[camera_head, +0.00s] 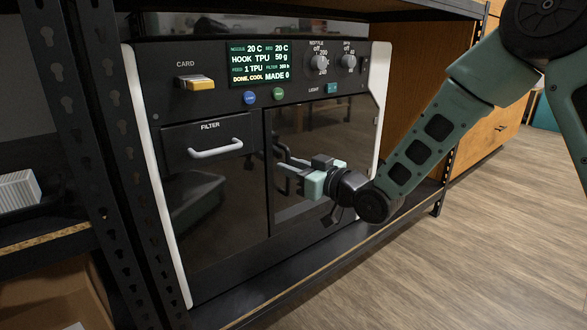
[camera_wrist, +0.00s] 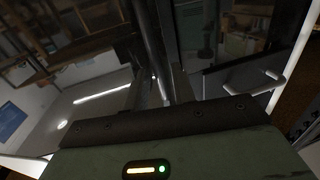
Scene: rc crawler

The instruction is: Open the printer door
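The printer (camera_head: 215,125) stands on a shelf, with its dark glossy door (camera_head: 320,125) at the lower right of its front. The door looks shut. A dark handle is at the door's left side, partly hidden by my gripper in the head view. My gripper (camera_head: 281,161) is at this handle, reaching in from the right. In the wrist view, a dark bar (camera_wrist: 148,35), apparently the handle, runs between the two fingers of my gripper (camera_wrist: 158,82). The fingers look apart, with gaps beside the bar. Contact with it cannot be made out.
A filter drawer (camera_head: 210,150) with a pale handle (camera_head: 215,148) is left of the door. Above are a lit display (camera_head: 260,65), knobs (camera_head: 319,62) and a yellow card (camera_head: 196,83). A perforated shelf post (camera_head: 100,150) stands at left. Open wooden floor (camera_head: 470,230) lies at right.

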